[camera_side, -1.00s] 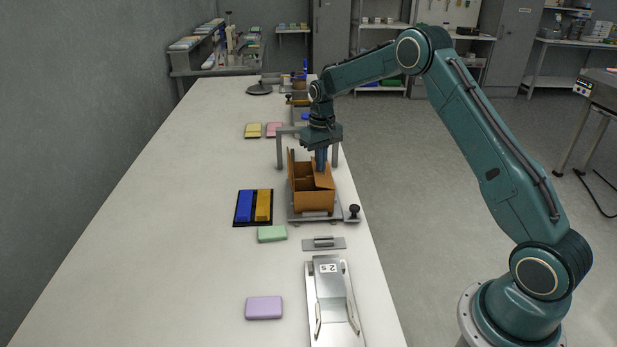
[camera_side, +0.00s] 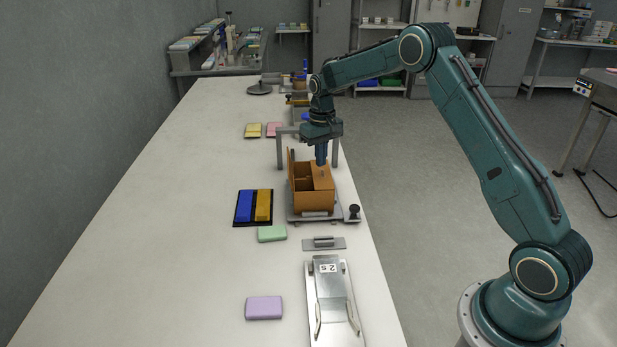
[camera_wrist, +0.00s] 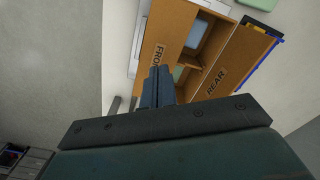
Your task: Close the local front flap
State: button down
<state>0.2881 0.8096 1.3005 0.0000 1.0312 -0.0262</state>
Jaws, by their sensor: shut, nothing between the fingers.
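The orange-brown carton (camera_side: 313,203) stands in a grey fixture on the bench. Its front flap (camera_side: 322,178) lies about flat over the right part of the top. In the wrist view the front flap (camera_wrist: 166,38) carries the word FRONT, partly hidden by my fingers. The rear flap (camera_side: 290,163) stands up on the left; in the wrist view it (camera_wrist: 234,62) is marked REAR. Between them the top is open, with pale and green contents. My gripper (camera_side: 321,163) is shut and empty, pointing down at the front flap's far end; I cannot tell whether it touches.
A grey frame (camera_side: 280,152) arches behind the carton. A black tray with blue (camera_side: 245,206) and amber (camera_side: 264,205) packs lies to the left. A green pack (camera_side: 272,234), a metal plate (camera_side: 324,243) and a metal chute (camera_side: 330,295) are nearer.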

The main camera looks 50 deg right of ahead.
aim_at(321, 174)
jog(key=shift+r, duration=2.25)
jog(key=shift+r, duration=0.1)
jog(key=s+a+r+n+t, duration=0.1)
jog(key=s+a+r, duration=0.4)
jog(key=s+r, duration=0.3)
jog(key=s+a+r+t, duration=0.2)
jog(key=s+a+r, duration=0.3)
jog(key=s+r, duration=0.25)
jog(key=s+a+n+t, duration=0.1)
jog(key=s+a, duration=0.2)
jog(key=s, duration=0.7)
jog(key=s+a+f+n+t, duration=0.1)
jog(key=s+a, duration=0.2)
jog(key=s, duration=0.8)
jog(key=shift+s+f+t, duration=0.15)
jog(key=shift+f+t, duration=0.05)
jog(key=shift+t, duration=0.1)
